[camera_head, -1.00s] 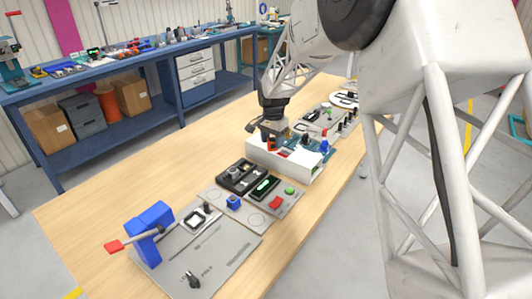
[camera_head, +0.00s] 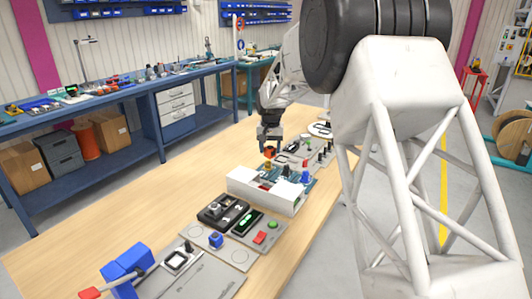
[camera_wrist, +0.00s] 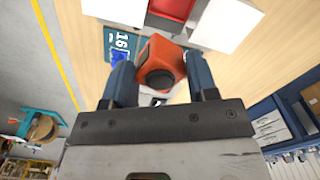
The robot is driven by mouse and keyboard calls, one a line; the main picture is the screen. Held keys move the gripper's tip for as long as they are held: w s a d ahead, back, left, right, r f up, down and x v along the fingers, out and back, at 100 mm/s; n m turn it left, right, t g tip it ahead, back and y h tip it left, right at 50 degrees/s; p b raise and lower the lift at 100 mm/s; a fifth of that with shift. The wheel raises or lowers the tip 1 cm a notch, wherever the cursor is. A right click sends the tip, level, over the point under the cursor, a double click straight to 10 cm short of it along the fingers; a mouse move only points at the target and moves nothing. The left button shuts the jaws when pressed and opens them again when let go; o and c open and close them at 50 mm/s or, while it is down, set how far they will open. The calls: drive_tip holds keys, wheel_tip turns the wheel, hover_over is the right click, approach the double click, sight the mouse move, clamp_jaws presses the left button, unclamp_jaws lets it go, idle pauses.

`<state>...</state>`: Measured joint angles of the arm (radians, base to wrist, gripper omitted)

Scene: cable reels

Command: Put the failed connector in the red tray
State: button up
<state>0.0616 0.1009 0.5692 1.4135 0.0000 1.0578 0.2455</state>
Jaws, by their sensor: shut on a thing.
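My gripper (camera_wrist: 161,85) is shut on an orange-red connector (camera_wrist: 163,50) with a dark round end, which sits between the two blue-grey fingers in the wrist view. In the head view my gripper (camera_head: 269,147) and the orange connector (camera_head: 269,153) are above the far side of the white bin (camera_head: 262,197).
A teal plate (camera_wrist: 110,42) marked 16 lies beside the connector in the wrist view. Nearer panels carry a black module (camera_head: 222,211), a blue knob (camera_head: 216,240) and a blue clamp (camera_head: 128,268). Free wooden tabletop (camera_head: 120,215) lies to the left.

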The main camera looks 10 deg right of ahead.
sight(270, 153)
drive_tip(key=shift+w+d+f+m, duration=0.25)
drive_tip(key=shift+w+f+m, duration=0.2)
drive_tip(key=shift+f+m, duration=0.15)
drive_tip(key=shift+w+a+f+m, duration=0.1)
drive_tip(key=shift+w+f+m, duration=0.05)
drive_tip(key=shift+f+m, duration=0.45)
drive_tip(key=shift+w+a+f+m, duration=0.1)
drive_tip(key=shift+f+m, duration=0.35)
drive_tip(key=shift+m, duration=0.15)
wheel_tip(270, 153, down, 9)
drive_tip(key=a+m, duration=0.2)
drive_tip(key=m, duration=0.8)
drive_tip(key=shift+w+f+m, duration=0.15)
drive_tip(key=shift+w+m, duration=0.1)
drive_tip(key=shift+m, duration=0.15)
drive_tip(key=shift+f, duration=0.1)
drive_tip(key=shift+f, duration=2.2)
drive_tip(key=shift+f, duration=0.25)
